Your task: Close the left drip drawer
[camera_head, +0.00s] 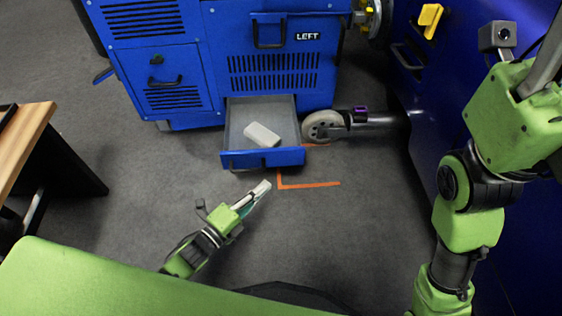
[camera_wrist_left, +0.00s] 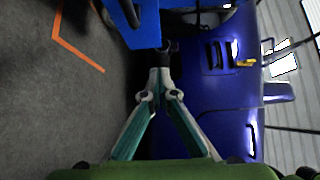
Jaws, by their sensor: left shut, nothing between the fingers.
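The left drip drawer (camera_head: 262,158) is pulled out of the low front of the blue cabinet (camera_head: 270,70) marked LEFT. It has a blue front and a grey inside, and a pale block (camera_head: 262,135) lies in it. My left gripper (camera_head: 265,186) is shut and empty, just in front of the drawer's front and low over the floor. In the left wrist view its fingers (camera_wrist_left: 163,70) meet at the tips, close to a blue edge (camera_wrist_left: 138,22) that looks like the drawer front. I cannot tell whether they touch. My right gripper is not in view; only its arm shows at the right.
A caster wheel (camera_head: 324,126) stands right of the drawer. A large dark blue machine (camera_head: 420,120) fills the right side. A wooden table (camera_head: 28,140) is at the left. Orange tape (camera_head: 310,185) marks the grey floor, which is clear left of the drawer.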

